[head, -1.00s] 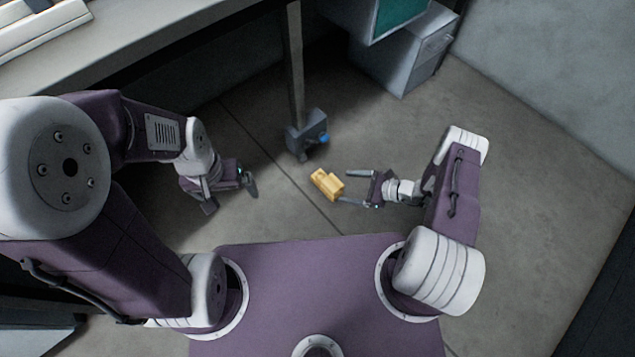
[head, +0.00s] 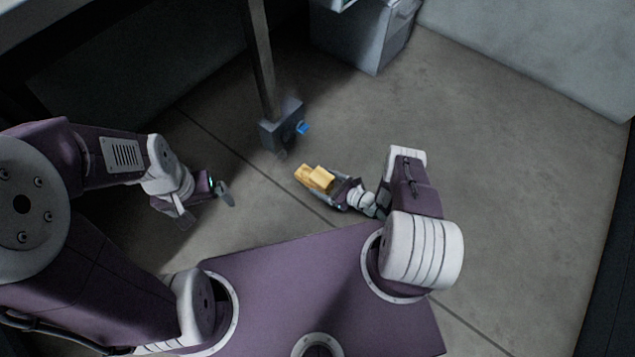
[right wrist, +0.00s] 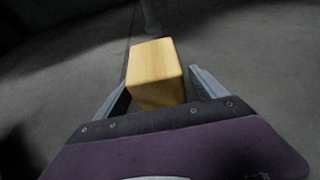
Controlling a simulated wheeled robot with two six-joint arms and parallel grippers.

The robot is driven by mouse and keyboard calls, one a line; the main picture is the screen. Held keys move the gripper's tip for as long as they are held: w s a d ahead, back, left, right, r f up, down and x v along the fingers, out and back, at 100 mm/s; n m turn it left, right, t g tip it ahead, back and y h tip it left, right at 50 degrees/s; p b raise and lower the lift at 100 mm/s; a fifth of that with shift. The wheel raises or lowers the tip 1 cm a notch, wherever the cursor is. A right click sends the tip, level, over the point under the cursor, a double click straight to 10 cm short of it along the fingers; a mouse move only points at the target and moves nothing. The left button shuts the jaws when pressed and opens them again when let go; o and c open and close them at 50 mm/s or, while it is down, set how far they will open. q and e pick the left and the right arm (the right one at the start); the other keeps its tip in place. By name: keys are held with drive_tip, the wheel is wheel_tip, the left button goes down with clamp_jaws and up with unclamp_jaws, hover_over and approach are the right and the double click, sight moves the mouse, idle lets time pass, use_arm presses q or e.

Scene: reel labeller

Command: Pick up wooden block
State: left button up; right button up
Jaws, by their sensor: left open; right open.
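The wooden block (head: 318,178) is light yellow wood and lies on the grey floor, in front of my right gripper in the head view. In the right wrist view the block (right wrist: 155,73) stands between the two open fingers of my right gripper (right wrist: 163,90). A finger is on each side of it, and I cannot tell whether either touches it. My right gripper (head: 329,190) is low, at the near right end of the block in the head view. My left gripper (head: 205,207) is open and empty, well to the left of the block.
A grey post with a box-shaped foot (head: 281,126) stands just beyond the block, with a small blue part (head: 303,128) on its side. A grey cabinet (head: 362,38) stands at the back. The floor to the right is clear.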

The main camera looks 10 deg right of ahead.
sight(319, 174)
drive_tip(key=b+x, duration=0.1)
drive_tip(key=x, duration=0.2)
drive_tip(key=shift+a+f+b, duration=0.15)
drive_tip(key=shift+f+b, duration=0.2)
drive_tip(key=shift+f, duration=0.05)
drive_tip(key=shift+w+a, duration=0.15)
drive_tip(key=shift+w, duration=0.05)
use_arm(q)
wheel_tip(319, 174, down, 3)
drive_tip(key=shift+r, duration=0.1)
use_arm(e)
drive_tip(key=shift+r, duration=0.15)
drive_tip(key=c, duration=1.7)
drive_tip(key=shift+r+p, duration=0.55)
drive_tip(key=shift+p, duration=0.05)
drive_tip(key=shift+c, duration=0.2)
drive_tip(key=r+p, duration=0.2)
drive_tip(key=r, duration=0.1)
drive_tip(key=r+p, duration=0.1)
drive_tip(key=p, duration=0.1)
drive_tip(key=shift+d+r, duration=0.15)
drive_tip(key=shift+d, duration=0.2)
use_arm(q)
wheel_tip(319, 174, up, 10)
drive_tip(key=p, duration=0.5)
use_arm(e)
drive_tip(key=s+d+r, duration=0.4)
drive_tip(key=d+r, duration=0.1)
drive_tip(key=d, duration=0.5)
drive_tip(key=shift+s+r, duration=0.3)
